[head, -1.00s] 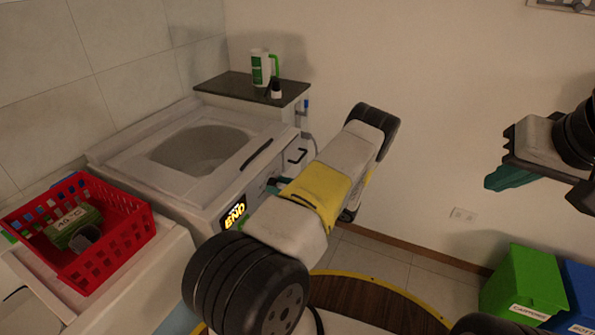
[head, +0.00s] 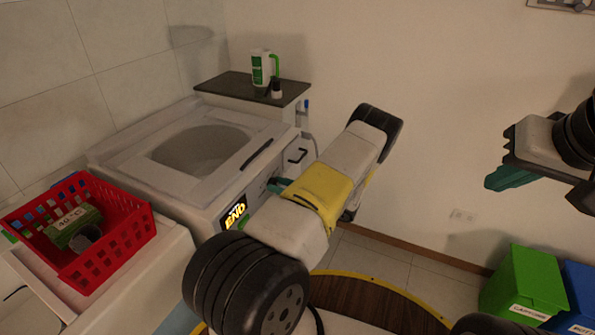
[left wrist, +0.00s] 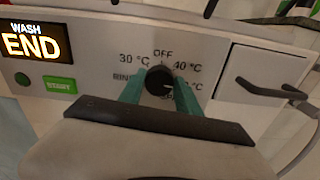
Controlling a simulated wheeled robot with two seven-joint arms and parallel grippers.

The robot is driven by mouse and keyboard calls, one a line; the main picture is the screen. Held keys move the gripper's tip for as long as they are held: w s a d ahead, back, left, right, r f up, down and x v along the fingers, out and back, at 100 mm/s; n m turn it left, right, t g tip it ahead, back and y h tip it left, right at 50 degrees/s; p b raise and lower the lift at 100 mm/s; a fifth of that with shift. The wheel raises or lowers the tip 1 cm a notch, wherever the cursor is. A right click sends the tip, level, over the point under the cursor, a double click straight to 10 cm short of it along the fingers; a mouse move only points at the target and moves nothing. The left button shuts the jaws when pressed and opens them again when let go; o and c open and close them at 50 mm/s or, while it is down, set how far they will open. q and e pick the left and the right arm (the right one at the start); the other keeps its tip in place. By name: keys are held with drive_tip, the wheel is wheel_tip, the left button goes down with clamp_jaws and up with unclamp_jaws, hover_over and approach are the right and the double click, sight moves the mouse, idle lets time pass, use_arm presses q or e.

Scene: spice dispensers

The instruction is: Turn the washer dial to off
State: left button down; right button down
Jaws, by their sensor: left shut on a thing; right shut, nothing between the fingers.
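The washer (head: 112,158) stands at the left in the head view. Its black dial (left wrist: 159,80) shows in the left wrist view, ringed by printed labels. OFF is at the top, 30 °C upper left and 40 °C upper right. Other labels are partly hidden by my fingers. A small pale mark on the dial appears to point to the right and slightly down, away from OFF. My left gripper (left wrist: 159,92) is shut on the dial, one teal finger on each side. It also shows in the head view (head: 278,185). My right gripper (head: 502,180) is shut and empty, in the air at right.
The washer's display (left wrist: 33,44) reads WASH END, above a green START button (left wrist: 59,84). A red basket (head: 120,240) stands left of the washer. A dark-topped counter (head: 225,87) with a green and white bottle (head: 261,68) is behind. A green bin (head: 520,285) stands at lower right.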

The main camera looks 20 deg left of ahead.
use_arm(q)
drive_tip(key=n, duration=0.5)
drive_tip(key=shift+s+d, duration=0.1)
drive_tip(key=n, duration=1.3)
drive_tip(key=shift+s+f+n, duration=0.15)
drive_tip(key=shift+f+n, duration=0.1)
drive_tip(key=shift+n, duration=0.15)
drive_tip(key=c, duration=0.8)
unclamp_jaws()
drive_tip(key=shift+c, duration=0.2)
